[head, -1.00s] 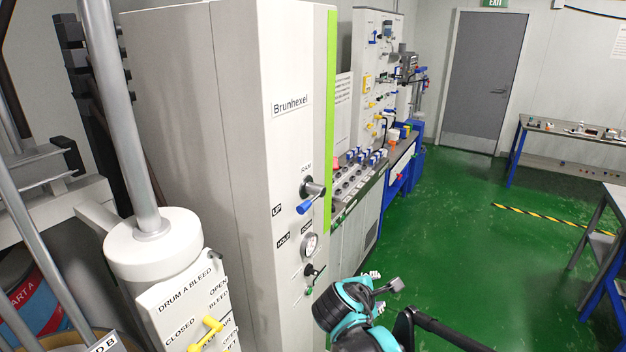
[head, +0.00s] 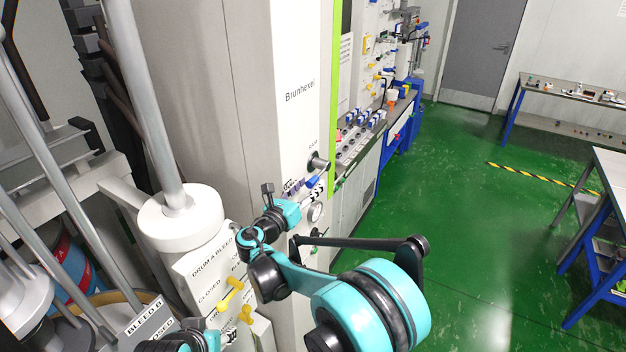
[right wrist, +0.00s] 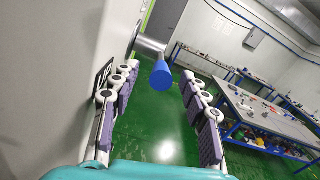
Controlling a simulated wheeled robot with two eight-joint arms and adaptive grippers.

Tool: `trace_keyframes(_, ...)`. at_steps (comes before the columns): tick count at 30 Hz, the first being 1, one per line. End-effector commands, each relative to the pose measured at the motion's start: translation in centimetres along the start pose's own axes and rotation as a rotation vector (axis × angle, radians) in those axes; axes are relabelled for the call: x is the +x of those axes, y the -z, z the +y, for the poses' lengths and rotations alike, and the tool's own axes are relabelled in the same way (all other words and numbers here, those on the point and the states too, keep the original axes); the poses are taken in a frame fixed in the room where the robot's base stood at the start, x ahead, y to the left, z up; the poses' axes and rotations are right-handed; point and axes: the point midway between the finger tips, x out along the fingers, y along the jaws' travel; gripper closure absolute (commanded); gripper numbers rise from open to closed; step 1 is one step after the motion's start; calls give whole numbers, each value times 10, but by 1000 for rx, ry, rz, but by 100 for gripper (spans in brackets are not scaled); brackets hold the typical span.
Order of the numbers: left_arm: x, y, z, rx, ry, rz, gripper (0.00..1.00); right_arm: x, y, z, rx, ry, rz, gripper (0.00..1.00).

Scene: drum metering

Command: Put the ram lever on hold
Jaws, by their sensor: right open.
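The ram lever (head: 313,182) sticks out from the front of the tall light-grey Brunhexel cabinet (head: 292,125). It has a silver hub and a blue handle end, which hangs down and to the left in the head view. My right gripper (head: 302,190) is at the lever, just below the hub. In the right wrist view the blue handle (right wrist: 161,76) lies between the tips of my open right gripper (right wrist: 158,80), with room on both sides. The gripper mostly hides the position labels, so I cannot tell the lever's setting.
A round gauge (head: 315,212) and a small green-tipped lever sit below the ram lever. A white drum bleed panel with yellow levers (head: 229,294) stands at lower left. A console with blue switches (head: 362,125) is behind.

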Motion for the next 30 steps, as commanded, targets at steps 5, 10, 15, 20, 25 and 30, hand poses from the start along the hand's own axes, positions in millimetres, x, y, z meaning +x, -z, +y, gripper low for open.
trace_keyframes(5, -3, 2, 0, 0, 0, 0, 55, 22, 0, -1, 1, 2, 1, 55)
trace_keyframes(10, -3, 2, 0, 0, 0, 0, 55, 27, 0, 0, 2, 0, 1, 55)
trace_keyframes(15, -3, 2, 0, 0, 0, 0, 55, 27, 0, 0, 2, 0, 1, 55)
trace_keyframes(20, -3, 2, 0, 0, 0, 0, 55, 27, 0, 0, 2, 0, 1, 94)
trace_keyframes(25, -3, 2, 0, 0, 0, 0, 55, 27, 0, 0, 2, 0, 1, 100)
trace_keyframes(30, 2, -2, 0, 0, 0, 0, 55, 27, 4, 0, 3, 3, -14, 100)
